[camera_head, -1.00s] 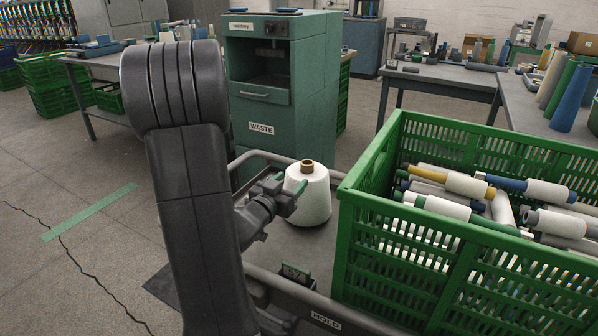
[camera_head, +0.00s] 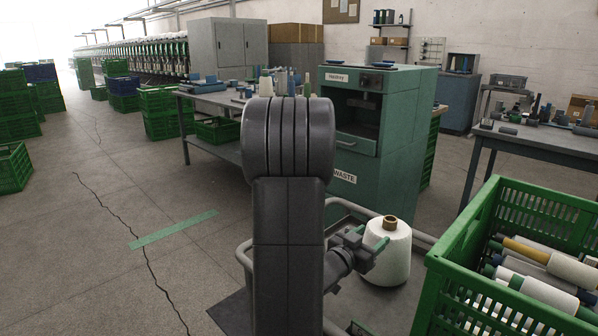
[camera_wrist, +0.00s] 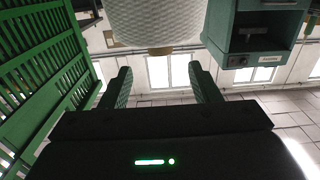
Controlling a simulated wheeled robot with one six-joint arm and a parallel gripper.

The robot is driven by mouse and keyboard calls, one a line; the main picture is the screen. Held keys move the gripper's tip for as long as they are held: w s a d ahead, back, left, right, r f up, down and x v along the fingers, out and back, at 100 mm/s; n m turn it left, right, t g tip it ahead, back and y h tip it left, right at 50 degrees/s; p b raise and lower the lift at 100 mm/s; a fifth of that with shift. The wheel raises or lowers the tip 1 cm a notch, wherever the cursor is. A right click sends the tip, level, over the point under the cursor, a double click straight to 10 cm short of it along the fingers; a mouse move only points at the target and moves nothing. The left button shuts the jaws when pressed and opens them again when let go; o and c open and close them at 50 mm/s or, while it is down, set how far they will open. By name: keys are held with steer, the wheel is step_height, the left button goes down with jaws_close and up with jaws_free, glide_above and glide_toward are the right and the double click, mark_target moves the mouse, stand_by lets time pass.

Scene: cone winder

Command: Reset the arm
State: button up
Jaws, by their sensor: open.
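A white yarn cone (camera_head: 399,259) with a brown tube tip stands upright on my platform, right of my arm in the head view. My gripper (camera_head: 367,241) is beside the cone's left side, partly hidden by my arm. In the wrist view my gripper (camera_wrist: 163,82) is open, with two green-padded fingers apart and nothing between them. The white cone (camera_wrist: 155,22) shows at the top of that view, beyond the fingertips. Whether a finger touches it I cannot tell.
A green crate (camera_head: 436,283) full of yarn-wound tubes stands right of the cone; its slatted wall (camera_wrist: 45,75) fills the wrist view's left. A green WASTE cabinet (camera_head: 361,170) stands behind the cone. A table (camera_head: 205,99) is behind left.

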mark_target(387, 226)
steer(key=b+x, duration=0.1)
steer(key=x, duration=0.7)
steer(key=shift+w+d+f, duration=0.15)
steer(key=shift+d, duration=0.1)
step_height(387, 226, up, 3)
steer(key=shift+f+p, duration=0.1)
steer(key=shift+p, duration=0.5)
steer(key=shift+r, duration=0.55)
